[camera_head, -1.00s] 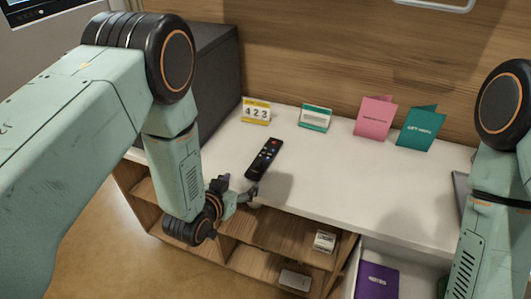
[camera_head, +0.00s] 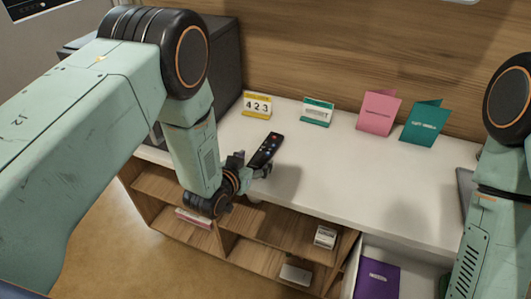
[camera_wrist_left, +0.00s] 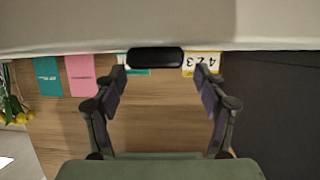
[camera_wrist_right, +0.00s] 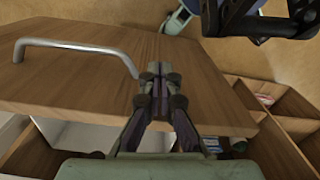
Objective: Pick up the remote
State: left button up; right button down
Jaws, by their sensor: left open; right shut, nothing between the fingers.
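The black remote (camera_head: 266,149) with coloured buttons lies on the white countertop, near its front edge. My left gripper (camera_head: 253,168) is open at the remote's near end. In the left wrist view, which is upside down, the remote's dark end (camera_wrist_left: 156,58) shows ahead, centred between the spread fingertips of the left gripper (camera_wrist_left: 161,76). I cannot tell whether a finger touches it. My right gripper (camera_wrist_right: 158,76) is shut and empty beside a wooden panel with a metal handle, in the right wrist view; the head view does not show its fingers.
Behind the remote stand a yellow calendar (camera_head: 257,104), a teal-and-white card (camera_head: 317,112), a pink card (camera_head: 379,112) and a teal card (camera_head: 424,124). A dark box (camera_head: 222,65) stands at the left. An open drawer holds a purple book (camera_head: 378,278). Wooden shelves (camera_head: 270,226) lie below.

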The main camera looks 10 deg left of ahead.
aim_at(264, 153)
pick_arm(q)
jog(key=x, duration=0.4)
jog(key=shift+w+d+r+b, duration=0.15)
jog(key=shift+w+d+b, duration=0.05)
jog(key=shift+d+b, duration=0.1)
jog(key=shift+a, duration=0.1)
jog(key=shift+s, duration=0.1)
jog(key=shift+c, duration=0.6)
jog(key=c, duration=1.2)
